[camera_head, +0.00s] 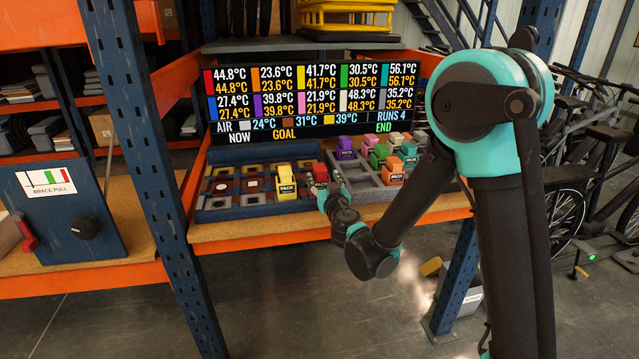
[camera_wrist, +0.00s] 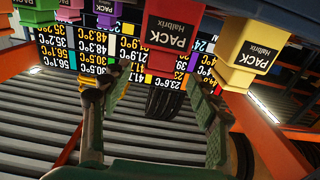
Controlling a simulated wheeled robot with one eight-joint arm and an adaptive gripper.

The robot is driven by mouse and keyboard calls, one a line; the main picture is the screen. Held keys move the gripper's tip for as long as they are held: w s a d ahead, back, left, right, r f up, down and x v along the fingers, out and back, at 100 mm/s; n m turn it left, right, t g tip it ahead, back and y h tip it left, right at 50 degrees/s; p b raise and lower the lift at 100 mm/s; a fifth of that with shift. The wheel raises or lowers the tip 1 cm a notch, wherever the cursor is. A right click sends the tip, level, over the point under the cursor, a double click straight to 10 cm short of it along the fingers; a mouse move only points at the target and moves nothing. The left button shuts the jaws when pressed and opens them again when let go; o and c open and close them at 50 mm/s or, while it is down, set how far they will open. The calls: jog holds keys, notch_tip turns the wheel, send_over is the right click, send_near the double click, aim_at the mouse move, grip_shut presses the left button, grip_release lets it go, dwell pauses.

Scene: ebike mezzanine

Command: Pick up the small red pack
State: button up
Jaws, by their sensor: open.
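In the wrist view, which is upside down, the red pack (camera_wrist: 174,28) hangs at the top centre. My gripper (camera_head: 328,190) is right at the red pack in the head view and partly covers it. In the wrist view my gripper (camera_wrist: 155,88) is open, with one finger on each side of the red pack's line. I see no contact, and I cannot tell whether the pack is between the fingertips or just beyond them.
The yellow pack (camera_wrist: 240,55) is close on the right in the wrist view. A grey tray (camera_head: 374,194) with several coloured packs lies to the right. A blue tray (camera_head: 226,205) with slots lies left. The temperature display (camera_head: 312,100) stands behind. A blue rack post (camera_head: 160,190) rises at left.

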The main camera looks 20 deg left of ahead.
aim_at(319, 167)
jog(key=shift+x, duration=3.3)
jog(key=shift+r, duration=0.1)
jog(key=shift+c, duration=0.4)
jog(key=shift+s, duration=0.1)
grip_shut()
